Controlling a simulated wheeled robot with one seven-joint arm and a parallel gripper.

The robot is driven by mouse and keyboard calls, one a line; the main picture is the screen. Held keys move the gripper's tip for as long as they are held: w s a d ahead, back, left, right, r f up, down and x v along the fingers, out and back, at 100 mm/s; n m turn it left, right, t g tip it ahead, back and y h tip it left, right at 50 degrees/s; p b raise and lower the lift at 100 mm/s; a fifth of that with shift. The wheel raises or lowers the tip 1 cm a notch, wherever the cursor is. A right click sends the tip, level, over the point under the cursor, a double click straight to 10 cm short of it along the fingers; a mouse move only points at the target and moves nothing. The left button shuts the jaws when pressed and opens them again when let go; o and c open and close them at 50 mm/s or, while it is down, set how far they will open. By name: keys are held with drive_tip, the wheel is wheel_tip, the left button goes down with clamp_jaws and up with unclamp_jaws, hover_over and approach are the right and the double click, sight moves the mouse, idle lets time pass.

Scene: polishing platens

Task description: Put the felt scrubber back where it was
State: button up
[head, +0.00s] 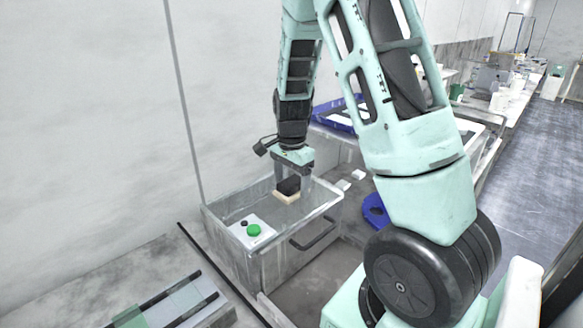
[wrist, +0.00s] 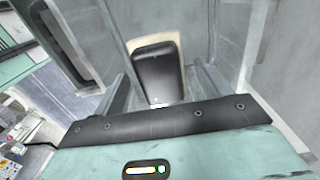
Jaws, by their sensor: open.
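The felt scrubber (head: 288,187) has a black grip on a pale cream felt base. In the head view it sits in the metal bin (head: 222,213), toward the back right. In the wrist view the scrubber (wrist: 158,75) lies just beyond my gripper, black grip facing me, with the cream base showing around its far end. My gripper (head: 292,182) points down into the bin over the scrubber. In the wrist view its two fingers (wrist: 160,92) are apart, one on each side of the black grip. Whether they touch it is unclear.
A white box with a green button (head: 254,230) is at the bin's near left. The bin's handle (head: 314,234) faces front. Blue items (head: 376,211) lie to the right, and a rail with plates (head: 170,305) is at lower left. The wall is close behind.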

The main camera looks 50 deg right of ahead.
sight(292, 181)
wheel_tip(292, 181, up, 12)
drive_tip(key=b, duration=0.2)
drive_tip(key=s+a+f+n+y, duration=0.1)
drive_tip(key=s+a+n, duration=0.1)
drive_tip(key=a+n, duration=0.65)
drive_tip(key=s+a+f+n, duration=0.1)
drive_tip(key=s+a+n, duration=0.15)
drive_tip(key=a, duration=1.05)
drive_tip(key=s+a+f+n, duration=0.3)
drive_tip(key=s+a+n, duration=1)
drive_tip(key=s+n, duration=0.2)
drive_tip(key=shift+s+a+p, duration=0.25)
drive_tip(key=shift+s+p, duration=0.05)
drive_tip(key=shift+s, duration=0.2)
wheel_tip(292, 181, down, 4)
drive_tip(key=b, duration=0.4)
drive_tip(key=shift+f+b, duration=0.25)
drive_tip(key=shift+b, duration=0.05)
